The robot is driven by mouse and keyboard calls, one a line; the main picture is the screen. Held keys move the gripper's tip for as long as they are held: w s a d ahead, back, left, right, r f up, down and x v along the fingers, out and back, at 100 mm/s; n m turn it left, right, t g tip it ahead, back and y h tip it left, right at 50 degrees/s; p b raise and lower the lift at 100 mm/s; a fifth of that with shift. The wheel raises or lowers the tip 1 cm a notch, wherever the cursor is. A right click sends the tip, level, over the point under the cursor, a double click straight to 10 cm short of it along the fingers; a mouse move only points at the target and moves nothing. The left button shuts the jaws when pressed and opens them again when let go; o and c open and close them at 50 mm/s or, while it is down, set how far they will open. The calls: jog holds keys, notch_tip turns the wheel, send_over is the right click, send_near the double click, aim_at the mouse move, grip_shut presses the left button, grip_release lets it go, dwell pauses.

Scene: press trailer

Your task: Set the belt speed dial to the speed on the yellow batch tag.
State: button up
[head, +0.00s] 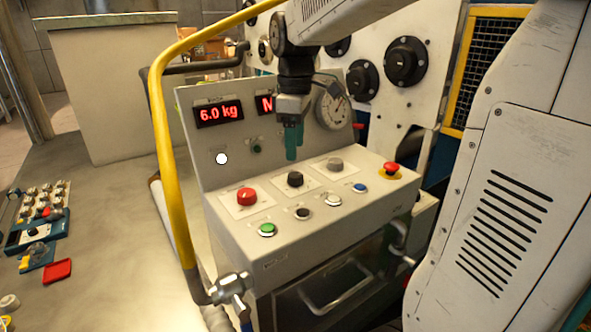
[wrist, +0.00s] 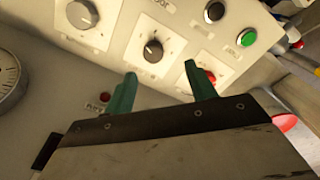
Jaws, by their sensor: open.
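Three knobs sit on the sloped top of the grey console (head: 330,215): a red one (head: 246,196), a black one (head: 295,179) and a grey one (head: 335,164). Their labels are too small or blurred to read, so I cannot tell which is the belt speed dial. In the wrist view the black knob (wrist: 152,50) has a white scale plate and lies beyond my fingertips, between the grey knob (wrist: 82,13) and the red knob (wrist: 210,76). My gripper (head: 291,155) is open and empty, above and behind the black knob; its green fingers (wrist: 160,76) are apart. I make out no yellow batch tag.
A red display (head: 218,112) reads 6.0 kg; another beside it is partly hidden by my gripper. A round gauge (head: 333,106) is right of it. Several push buttons line the console's front, with a red emergency button (head: 391,168) at right. A yellow pipe (head: 163,150) rises at left.

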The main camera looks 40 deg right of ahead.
aim_at(295, 175)
jog(key=shift+w+d+f, duration=0.15)
jog(key=shift+w+d, duration=0.2)
jog(key=shift+w, duration=0.15)
jog(key=shift+w+f+n, duration=0.1)
jog(key=shift+f+n, duration=0.2)
notch_tip(295, 175, down, 7)
jog(key=shift+f, duration=0.1)
jog(key=shift+c, duration=0.4)
jog(key=c, duration=0.9)
